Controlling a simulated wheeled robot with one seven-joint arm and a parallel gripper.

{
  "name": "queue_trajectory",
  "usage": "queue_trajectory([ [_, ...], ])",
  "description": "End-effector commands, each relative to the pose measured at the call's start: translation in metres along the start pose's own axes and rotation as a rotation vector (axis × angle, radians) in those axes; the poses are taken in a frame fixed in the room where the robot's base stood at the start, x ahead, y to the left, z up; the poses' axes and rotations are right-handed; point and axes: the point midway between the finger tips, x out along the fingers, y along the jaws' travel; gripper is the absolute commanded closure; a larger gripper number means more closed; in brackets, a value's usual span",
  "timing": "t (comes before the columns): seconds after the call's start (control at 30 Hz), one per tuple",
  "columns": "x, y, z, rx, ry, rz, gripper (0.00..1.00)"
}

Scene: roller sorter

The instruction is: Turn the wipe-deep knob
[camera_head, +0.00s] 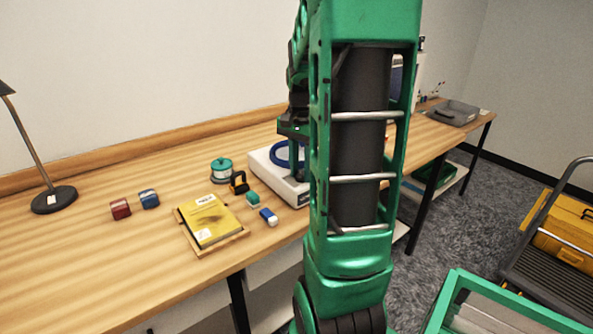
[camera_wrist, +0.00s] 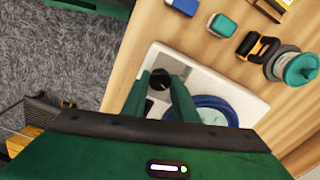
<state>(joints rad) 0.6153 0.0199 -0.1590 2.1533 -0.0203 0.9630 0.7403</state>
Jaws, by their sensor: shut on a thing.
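A white device (camera_wrist: 232,88) lies on the wooden table, with a grey panel, a round black knob (camera_wrist: 159,78) and a blue ring (camera_wrist: 212,108). The device (camera_head: 262,166) also shows in the head view, partly behind my arm. In the wrist view, the two green fingers of my gripper (camera_wrist: 158,84) come down over the panel, one on each side of the knob, and are shut on it. The knob is hidden in the head view. I cannot read any label or mark that gives the knob's name or its angle.
Left of the device in the head view are a teal-lidded container (camera_head: 221,168), a black-and-yellow item (camera_head: 239,183), small blocks (camera_head: 268,216) and a yellow book (camera_head: 208,220). A lamp (camera_head: 54,198) stands far left. A grey tray (camera_head: 453,112) lies at the far table end.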

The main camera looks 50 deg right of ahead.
Motion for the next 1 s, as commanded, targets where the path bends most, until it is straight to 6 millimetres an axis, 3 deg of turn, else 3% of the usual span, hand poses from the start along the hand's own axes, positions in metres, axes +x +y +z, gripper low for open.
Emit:
queue_trajectory([
  [1.0,-0.0028,-0.0061,-0.0008,-0.967,0.014,-0.007,0.96],
])
